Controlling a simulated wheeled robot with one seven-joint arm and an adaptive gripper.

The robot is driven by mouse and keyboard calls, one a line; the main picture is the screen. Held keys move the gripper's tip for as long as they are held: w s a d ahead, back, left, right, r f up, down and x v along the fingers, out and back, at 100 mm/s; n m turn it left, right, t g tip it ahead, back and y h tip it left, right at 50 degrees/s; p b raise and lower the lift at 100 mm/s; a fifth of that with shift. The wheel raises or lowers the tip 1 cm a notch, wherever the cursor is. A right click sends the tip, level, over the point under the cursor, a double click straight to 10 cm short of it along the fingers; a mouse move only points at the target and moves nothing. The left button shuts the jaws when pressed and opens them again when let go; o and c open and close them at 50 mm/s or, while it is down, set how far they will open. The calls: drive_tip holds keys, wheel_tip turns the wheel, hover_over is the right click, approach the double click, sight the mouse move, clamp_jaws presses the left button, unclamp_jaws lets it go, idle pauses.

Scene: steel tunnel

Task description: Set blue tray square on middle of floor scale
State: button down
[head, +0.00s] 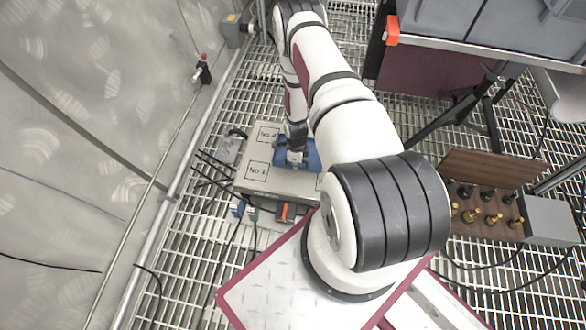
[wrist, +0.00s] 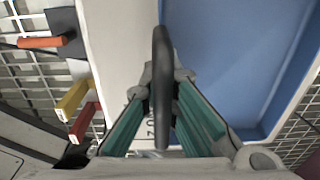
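The blue tray (head: 314,158) shows partly past my arm in the head view, at the right of a grey-topped low unit with "No." labels. In the wrist view the tray (wrist: 225,60) fills the right side. My gripper (wrist: 162,78) is at its left edge, with teal fingers closed in on both sides of an upright dark bar (wrist: 161,45), which looks like the tray's handle. In the head view my gripper (head: 295,157) is low over the unit. I cannot tell whether the tray is resting or lifted. No thing is clearly recognisable as the floor scale.
The grey-topped unit (head: 257,182) stands on open steel grating, with cables at its left. Orange (wrist: 40,42), yellow (wrist: 73,100) and red (wrist: 85,122) levers stick out beside it. A brown board with knobs (head: 487,208) and a raised bench (head: 490,50) are at right.

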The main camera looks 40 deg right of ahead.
drive_tip(key=shift+w, duration=0.3)
drive_tip(key=f+b, duration=0.1)
drive_tip(key=w+f, duration=0.1)
drive_tip(key=shift+f+b, duration=0.4)
drive_tip(key=shift+f, duration=0.4)
drive_tip(key=shift+f+b, duration=0.15)
drive_tip(key=shift+b, duration=0.15)
drive_tip(key=c, duration=1.8)
unclamp_jaws()
